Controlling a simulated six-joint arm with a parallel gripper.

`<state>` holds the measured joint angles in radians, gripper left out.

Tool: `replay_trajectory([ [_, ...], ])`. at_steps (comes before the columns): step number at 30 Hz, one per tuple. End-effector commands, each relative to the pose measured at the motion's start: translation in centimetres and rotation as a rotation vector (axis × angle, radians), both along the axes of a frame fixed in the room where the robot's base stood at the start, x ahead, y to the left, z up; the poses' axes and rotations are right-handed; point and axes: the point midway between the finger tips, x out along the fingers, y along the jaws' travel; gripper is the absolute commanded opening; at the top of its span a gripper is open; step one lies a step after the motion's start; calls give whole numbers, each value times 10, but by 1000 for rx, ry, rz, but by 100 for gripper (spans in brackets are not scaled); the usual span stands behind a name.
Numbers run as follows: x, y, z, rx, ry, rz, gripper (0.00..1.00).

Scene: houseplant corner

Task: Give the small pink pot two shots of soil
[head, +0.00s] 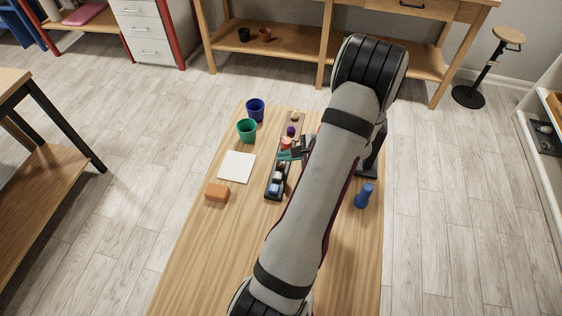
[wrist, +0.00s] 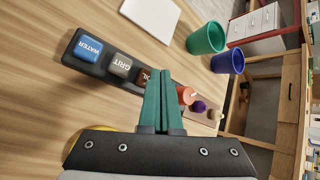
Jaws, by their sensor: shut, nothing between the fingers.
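A dark button bar (head: 268,194) lies on the table; in the wrist view (wrist: 101,52) it carries a blue WATER button (wrist: 88,48), a grey GRIT button (wrist: 120,65) and a brown button (wrist: 146,76) partly hidden by my fingers, with only "OIL" or part of it legible. My gripper (wrist: 164,72) has teal fingers pressed together and empty, in front of the brown button's right side; I cannot tell whether they touch it. In the head view my gripper (head: 286,156) is by the bar's far end. I cannot make out a small pink pot; my arm hides part of the table.
A green pot (head: 246,131) and a dark blue pot (head: 255,109) stand at the back left. A white square (head: 237,166) and an orange block (head: 217,192) lie left. Orange-red (wrist: 185,95) and purple (wrist: 200,107) pieces are beside my fingers. A blue object (head: 364,196) stands right.

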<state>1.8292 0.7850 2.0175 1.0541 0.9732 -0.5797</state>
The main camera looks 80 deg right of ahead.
Motion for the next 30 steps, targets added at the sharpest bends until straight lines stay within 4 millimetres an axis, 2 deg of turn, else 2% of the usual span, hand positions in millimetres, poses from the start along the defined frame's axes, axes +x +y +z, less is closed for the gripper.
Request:
replay_trajectory([
  [11,0,0,6,0,0,0,0],
  [24,0,0,48,-2,0,1,0],
  [30,0,0,56,0,0,0,0],
])
